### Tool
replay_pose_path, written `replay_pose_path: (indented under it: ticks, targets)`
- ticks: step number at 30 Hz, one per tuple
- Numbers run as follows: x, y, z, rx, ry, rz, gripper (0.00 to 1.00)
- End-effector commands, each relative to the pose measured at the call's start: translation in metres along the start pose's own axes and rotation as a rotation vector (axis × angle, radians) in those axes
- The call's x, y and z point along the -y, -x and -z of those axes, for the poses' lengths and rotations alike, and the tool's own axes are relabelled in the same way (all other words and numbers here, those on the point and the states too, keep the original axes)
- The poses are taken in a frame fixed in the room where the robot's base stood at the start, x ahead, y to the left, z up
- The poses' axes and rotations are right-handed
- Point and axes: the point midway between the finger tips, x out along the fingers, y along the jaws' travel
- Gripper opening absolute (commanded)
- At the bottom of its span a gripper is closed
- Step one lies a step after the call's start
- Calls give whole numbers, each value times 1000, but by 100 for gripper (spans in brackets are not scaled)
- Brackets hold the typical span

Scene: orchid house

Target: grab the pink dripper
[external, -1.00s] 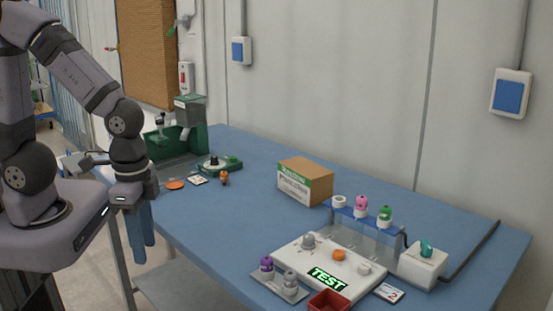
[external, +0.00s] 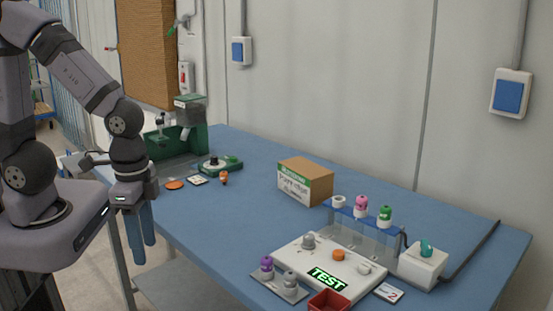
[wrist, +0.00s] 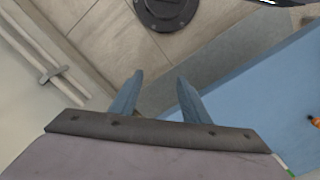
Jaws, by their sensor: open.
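The pink dripper (external: 361,203) stands upright in the blue rack (external: 373,224) at the right part of the table, between a white one and a green one. My gripper (external: 141,253) hangs off the table's left edge with its blue fingers pointing down, far from the pink dripper. In the wrist view my gripper (wrist: 160,92) has its two blue fingers apart with nothing between them. The wrist view does not show the pink dripper.
A cardboard box (external: 305,181) stands left of the rack. A white board (external: 315,260) with small caps, a red tray (external: 328,302) and a white box (external: 423,264) surround the rack's front. The blue table's (external: 215,225) left-front area is clear.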

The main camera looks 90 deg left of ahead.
Motion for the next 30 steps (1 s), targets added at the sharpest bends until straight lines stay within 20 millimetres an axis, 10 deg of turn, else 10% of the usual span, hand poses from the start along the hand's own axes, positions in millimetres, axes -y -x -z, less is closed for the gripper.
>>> replay_pose_path:
  ticks: [8,21,30]
  targets:
    - [14,-4,35,-87,19,24,43]
    - [109,5,254,-725,63,107,43]
    - [149,32,344,-1123,23,47,43]
